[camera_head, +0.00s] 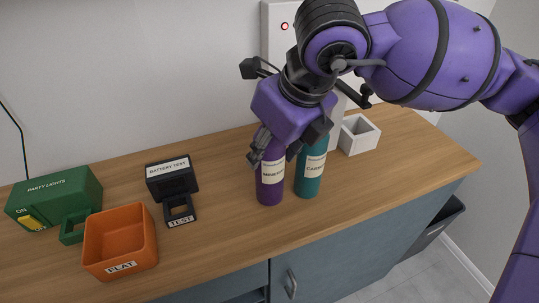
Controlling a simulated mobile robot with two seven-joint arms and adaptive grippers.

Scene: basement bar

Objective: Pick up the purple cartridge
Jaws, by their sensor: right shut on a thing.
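The purple cartridge (270,182) is an upright bottle-like cylinder with a pale label, on the wooden counter. My right gripper (277,150) comes down from above and is shut on its upper part, with fingers on both sides of it. The gripper hides the cartridge's top. The cartridge's bottom appears to be at the counter surface; I cannot tell whether it is lifted slightly. A teal cartridge (310,172) with a pale label stands close beside it on the right. My left gripper is not in view.
A white open box (358,134) stands behind on the right. On the left are an orange bin (121,236) labelled FLAT, a black battery tester (171,181) and a green PARTY LIGHTS box (55,196). The wooden counter (222,222) is clear in front of the cartridges.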

